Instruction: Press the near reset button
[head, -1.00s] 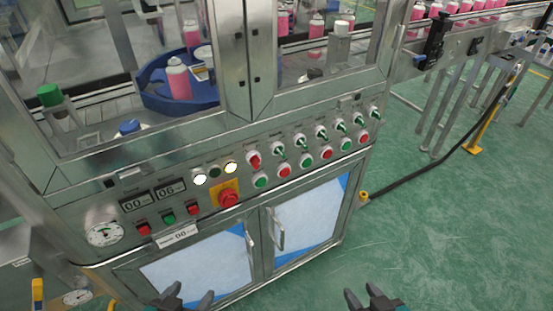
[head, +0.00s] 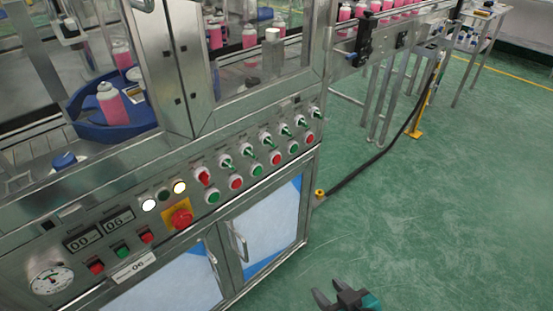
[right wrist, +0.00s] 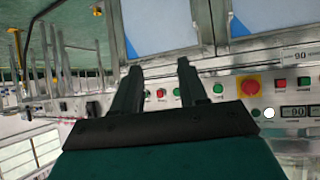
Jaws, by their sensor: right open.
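The control panel (head: 150,205) slopes across the front of a steel machine cabinet. A red button (head: 96,267), a green button (head: 122,251) and another red button (head: 146,236) sit at its lower left. A row of alternating green (head: 213,197) and red (head: 236,183) buttons runs to the right, under turn switches. I cannot read which is the reset button. My right gripper (head: 330,290) is open and empty, over the floor right of the cabinet, apart from the panel. In the right wrist view its open fingers (right wrist: 158,67) face the cabinet, seen upside down. My left gripper is out of view.
A red emergency knob on yellow (head: 181,218) sits mid-panel. Door handles (head: 238,242) stick out below the panel. A conveyor (head: 400,28) with pink cans and a black cable (head: 370,165) lie beyond. The green floor at the right is clear.

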